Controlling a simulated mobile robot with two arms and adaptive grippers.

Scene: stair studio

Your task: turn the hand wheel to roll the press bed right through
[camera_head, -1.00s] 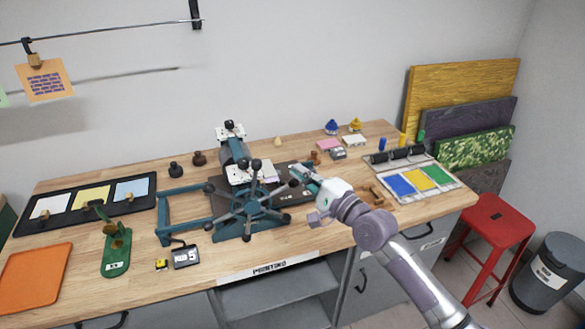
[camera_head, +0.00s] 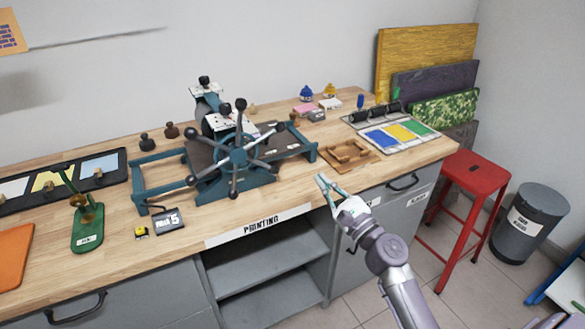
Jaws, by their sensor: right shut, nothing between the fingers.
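The hand wheel (camera_head: 239,156) is on the front side of the teal printing press, with several grey spokes ending in dark knobs. The dark press bed (camera_head: 270,144) lies on the teal frame under the roller and shows on both sides of the wheel; the wheel and roller hide part of it. The left end of the frame (camera_head: 140,184) stands open and bare. My right gripper (camera_head: 321,181) is shut and empty, in front of the bench edge, right of the press and apart from the wheel. My left gripper is not in view.
A wooden frame (camera_head: 347,154) lies right of the press, near the ink tray (camera_head: 395,133). A small black counter (camera_head: 168,220) and a green stand (camera_head: 88,228) are at front left. A red stool (camera_head: 474,178) stands right of the bench.

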